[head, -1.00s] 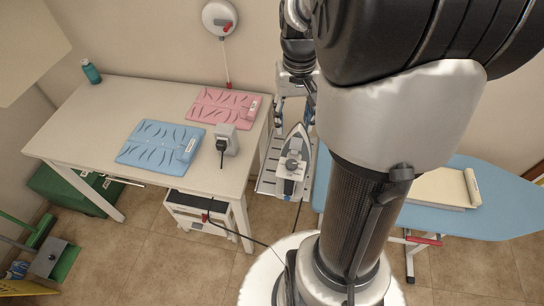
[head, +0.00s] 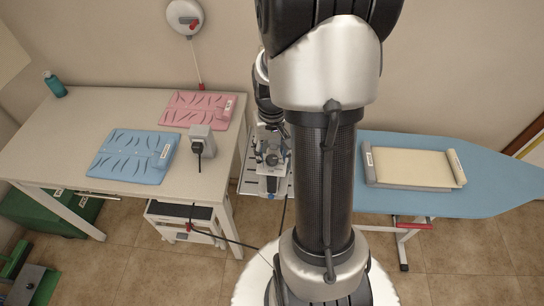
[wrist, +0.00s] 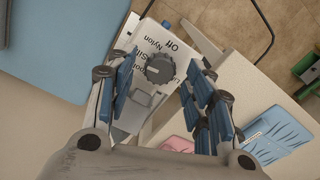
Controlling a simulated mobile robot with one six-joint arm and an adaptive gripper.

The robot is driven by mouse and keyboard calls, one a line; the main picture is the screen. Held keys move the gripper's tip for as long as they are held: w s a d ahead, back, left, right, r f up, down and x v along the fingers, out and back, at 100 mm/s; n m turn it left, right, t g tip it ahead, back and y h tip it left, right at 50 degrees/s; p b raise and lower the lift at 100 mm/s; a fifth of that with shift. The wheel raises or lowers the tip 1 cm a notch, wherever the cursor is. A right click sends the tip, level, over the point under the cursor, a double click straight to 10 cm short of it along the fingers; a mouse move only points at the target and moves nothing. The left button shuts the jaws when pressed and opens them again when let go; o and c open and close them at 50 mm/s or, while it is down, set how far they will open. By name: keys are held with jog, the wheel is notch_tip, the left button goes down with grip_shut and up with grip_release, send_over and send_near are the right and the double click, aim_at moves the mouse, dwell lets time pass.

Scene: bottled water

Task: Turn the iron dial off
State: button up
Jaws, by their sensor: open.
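The iron dial (wrist: 160,67) is a dark grey knurled knob on the pale iron (wrist: 135,118), in the wrist view. Printed words, among them "Off" and "Nylon", stand beside it on the iron's face. My gripper (wrist: 157,74) is open, with blue-padded fingers on either side of the dial. Whether a pad touches the dial I cannot tell. In the head view my gripper (head: 270,138) is over the iron, which stands on a metal rack (head: 250,187) between table and ironing board. My arm and gripper hide much of the iron there.
A white table (head: 60,130) at left holds a blue folded cloth (head: 132,156), a pink one (head: 197,109), a grey plug box (head: 201,140) and a teal bottle (head: 54,85). The blue ironing board (head: 480,190) at right bears a cream folded cloth (head: 410,167). A dark cord hangs near the rack.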

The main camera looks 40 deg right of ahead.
jog(key=shift+f, duration=0.45)
jog(key=shift+c, duration=0.2)
jog(key=c, duration=1)
